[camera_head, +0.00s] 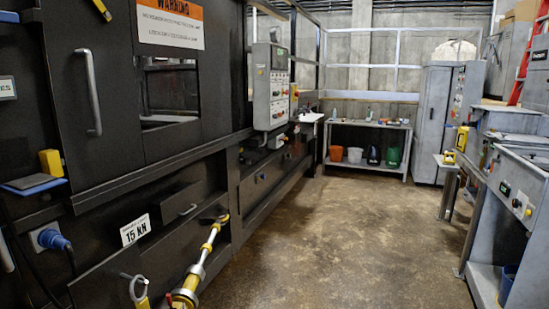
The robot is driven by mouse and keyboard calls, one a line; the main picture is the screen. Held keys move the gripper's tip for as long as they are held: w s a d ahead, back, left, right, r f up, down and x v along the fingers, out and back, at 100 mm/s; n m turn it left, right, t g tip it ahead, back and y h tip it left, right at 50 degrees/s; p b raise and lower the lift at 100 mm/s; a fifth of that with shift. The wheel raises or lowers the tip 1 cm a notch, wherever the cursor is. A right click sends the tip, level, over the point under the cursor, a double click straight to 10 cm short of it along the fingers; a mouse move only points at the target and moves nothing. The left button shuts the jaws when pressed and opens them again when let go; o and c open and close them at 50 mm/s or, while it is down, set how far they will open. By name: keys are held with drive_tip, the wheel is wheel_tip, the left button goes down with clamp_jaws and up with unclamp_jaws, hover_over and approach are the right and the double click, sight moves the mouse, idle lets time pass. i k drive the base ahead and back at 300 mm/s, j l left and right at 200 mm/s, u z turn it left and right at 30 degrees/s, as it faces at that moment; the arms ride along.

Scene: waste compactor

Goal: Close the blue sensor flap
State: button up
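The blue sensor flap (34,185) is at the left edge of the head view, on the front of the dark compactor. It is a small plate with a blue rim, and it juts out from the machine roughly level, so it looks open. A yellow block (51,162) sits just above its right rear corner. My gripper is not in view, and nothing is seen touching the flap.
A blue plug with a cable (52,239) sticks out below the flap. A yellow and silver rod (208,248) juts out low at centre-left. A control box (270,88) hangs further along. The concrete floor (330,235) is clear; grey workbenches (522,170) stand right.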

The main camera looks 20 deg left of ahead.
sight(33, 184)
drive_tip(key=u, duration=2.7)
drive_tip(key=i+l+u, duration=0.35)
drive_tip(key=l, duration=0.3)
drive_tip(key=i+l, duration=0.25)
drive_tip(key=l, duration=0.2)
drive_tip(key=i+l, duration=0.25)
drive_tip(key=l, duration=0.2)
drive_tip(key=l+u, duration=0.5)
drive_tip(key=l, duration=0.5)
drive_tip(key=z, duration=0.2)
drive_tip(key=k, duration=0.05)
